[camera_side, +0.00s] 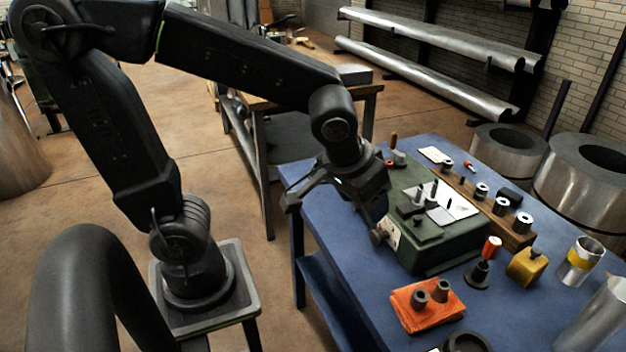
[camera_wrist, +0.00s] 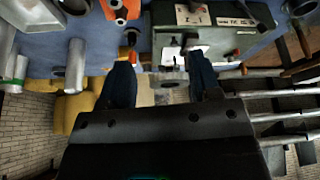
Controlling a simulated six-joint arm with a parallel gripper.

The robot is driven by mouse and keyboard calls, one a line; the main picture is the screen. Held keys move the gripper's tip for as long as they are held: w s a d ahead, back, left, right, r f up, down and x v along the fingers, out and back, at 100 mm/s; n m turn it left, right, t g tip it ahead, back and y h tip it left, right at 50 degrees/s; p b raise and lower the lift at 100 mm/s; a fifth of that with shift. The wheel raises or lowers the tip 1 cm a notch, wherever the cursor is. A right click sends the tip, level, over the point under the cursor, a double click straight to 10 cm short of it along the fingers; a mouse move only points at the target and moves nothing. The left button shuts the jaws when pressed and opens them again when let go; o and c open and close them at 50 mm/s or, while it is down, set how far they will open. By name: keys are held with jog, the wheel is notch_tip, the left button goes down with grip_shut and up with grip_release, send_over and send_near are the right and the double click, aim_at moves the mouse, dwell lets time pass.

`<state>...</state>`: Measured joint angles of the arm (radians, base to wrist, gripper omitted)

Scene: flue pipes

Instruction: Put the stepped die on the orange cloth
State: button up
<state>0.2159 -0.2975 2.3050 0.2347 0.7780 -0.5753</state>
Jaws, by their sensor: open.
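My gripper (camera_side: 335,215) is open and empty, above the table's left edge beside the green machine. In the wrist view its fingers (camera_wrist: 160,65) are spread apart with nothing held between them.
The green machine (camera_side: 425,256) fills the middle of the table. A wooden rack (camera_side: 515,238) with several metal pieces runs behind it. A yellow block (camera_side: 526,267) and a yellow-banded metal cup (camera_side: 581,262) stand at right. Bare blue table (camera_side: 355,285) lies left of the cloth.

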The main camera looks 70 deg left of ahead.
jog(key=s+a+r+m+t+h, duration=0.1)
jog(key=s+a+r+m, duration=0.1)
jog(key=s, duration=0.5)
jog(key=shift+s+a+r+m, duration=0.35)
jog(key=shift+a+r, duration=0.25)
jog(key=shift+r, duration=0.2)
